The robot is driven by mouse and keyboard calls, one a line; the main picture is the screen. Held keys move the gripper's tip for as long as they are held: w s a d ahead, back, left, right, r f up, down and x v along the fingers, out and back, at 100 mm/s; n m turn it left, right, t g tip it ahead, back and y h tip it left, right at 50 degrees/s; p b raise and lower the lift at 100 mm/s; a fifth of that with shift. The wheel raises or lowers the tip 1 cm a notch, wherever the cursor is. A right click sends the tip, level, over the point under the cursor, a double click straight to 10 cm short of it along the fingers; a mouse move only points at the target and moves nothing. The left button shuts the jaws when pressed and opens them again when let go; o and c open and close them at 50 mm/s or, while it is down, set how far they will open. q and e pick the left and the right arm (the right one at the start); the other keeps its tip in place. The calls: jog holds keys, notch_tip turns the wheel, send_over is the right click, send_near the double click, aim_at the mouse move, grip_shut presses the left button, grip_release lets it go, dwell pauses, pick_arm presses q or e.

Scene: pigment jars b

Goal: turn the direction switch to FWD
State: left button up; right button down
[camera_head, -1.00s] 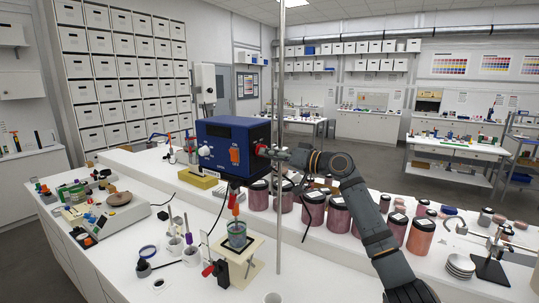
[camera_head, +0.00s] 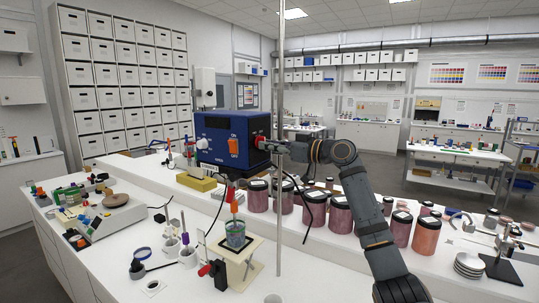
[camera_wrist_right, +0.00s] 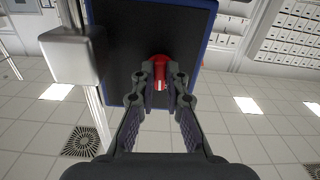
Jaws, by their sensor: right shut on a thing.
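The blue motor box (camera_head: 222,142) is mounted on the tall metal rod above the bench. Its front carries an orange rocker switch (camera_head: 234,147) and a pale knob (camera_head: 203,143); the small lettering is too fine to read. A red direction switch (camera_wrist_right: 160,69) sits on the box's dark side panel (camera_wrist_right: 125,40). My right gripper (camera_wrist_right: 160,88) is shut on the red switch, one finger on each side of it. In the head view my right gripper (camera_head: 266,145) reaches the box's right side from the right. My left gripper is not in view.
The metal rod (camera_head: 279,215) stands upright close to my right gripper. A beaker (camera_head: 235,235) sits on a stand below the box. Several jars of reddish pigment (camera_head: 340,214) line the bench at right. A yellow block (camera_head: 195,181) lies left of the box.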

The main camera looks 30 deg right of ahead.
jog(key=shift+n+b, duration=1.05)
jog(key=shift+n, duration=1.35)
jog(key=shift+w+d+n, duration=0.1)
jog(key=shift+n, duration=0.2)
jog(key=c, duration=1.4)
grip_release()
